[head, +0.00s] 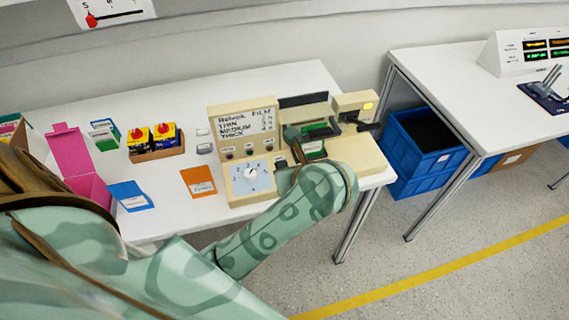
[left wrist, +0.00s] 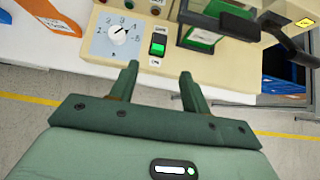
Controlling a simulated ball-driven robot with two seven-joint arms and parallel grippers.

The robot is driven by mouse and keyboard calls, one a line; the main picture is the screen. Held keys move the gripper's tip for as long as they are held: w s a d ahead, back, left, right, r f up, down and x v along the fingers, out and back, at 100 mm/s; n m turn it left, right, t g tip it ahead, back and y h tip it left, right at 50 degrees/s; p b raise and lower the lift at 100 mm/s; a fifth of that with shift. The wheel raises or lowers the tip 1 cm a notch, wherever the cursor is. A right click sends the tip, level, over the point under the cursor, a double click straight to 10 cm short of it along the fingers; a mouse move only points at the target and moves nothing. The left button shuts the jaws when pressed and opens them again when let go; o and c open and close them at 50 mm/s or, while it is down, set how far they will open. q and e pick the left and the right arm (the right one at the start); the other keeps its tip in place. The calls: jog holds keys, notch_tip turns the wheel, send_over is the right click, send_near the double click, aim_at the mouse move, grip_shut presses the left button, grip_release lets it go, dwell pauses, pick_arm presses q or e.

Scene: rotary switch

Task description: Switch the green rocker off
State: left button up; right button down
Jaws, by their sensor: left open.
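The green rocker (left wrist: 158,44) sits on the front panel of the beige machine, right of the rotary dial (left wrist: 118,33), in the left wrist view. Small dark lettering stands above and below it. In the head view the beige machine (head: 246,123) stands near the table's right end, and my left arm hides the rocker. My left gripper (left wrist: 158,75) is open and empty; its two fingers point at the panel just below the rocker, apart from it as far as I can tell. In the head view the gripper (head: 290,150) is partly hidden by its own wrist. My right gripper is not in view.
An orange card (head: 198,181), a blue card (head: 131,196), a pink box (head: 73,155) and a tray of yellow-and-red boxes (head: 155,143) lie left on the white table (head: 300,80). A black lever (left wrist: 290,35) juts out at the machine's right. Blue crates (head: 425,150) stand below.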

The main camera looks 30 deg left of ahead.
aim_at(282, 165)
pick_arm(q)
jog(key=b+x, duration=0.5)
jog(key=x, duration=0.7)
jog(key=shift+a+f+b, duration=0.1)
jog(key=shift+f+b, duration=0.2)
jog(key=shift+f, duration=0.05)
jog(key=shift+w+a+f+b, duration=0.3)
jog(key=shift+w+a+f, duration=0.1)
jog(key=shift+a+f, duration=0.05)
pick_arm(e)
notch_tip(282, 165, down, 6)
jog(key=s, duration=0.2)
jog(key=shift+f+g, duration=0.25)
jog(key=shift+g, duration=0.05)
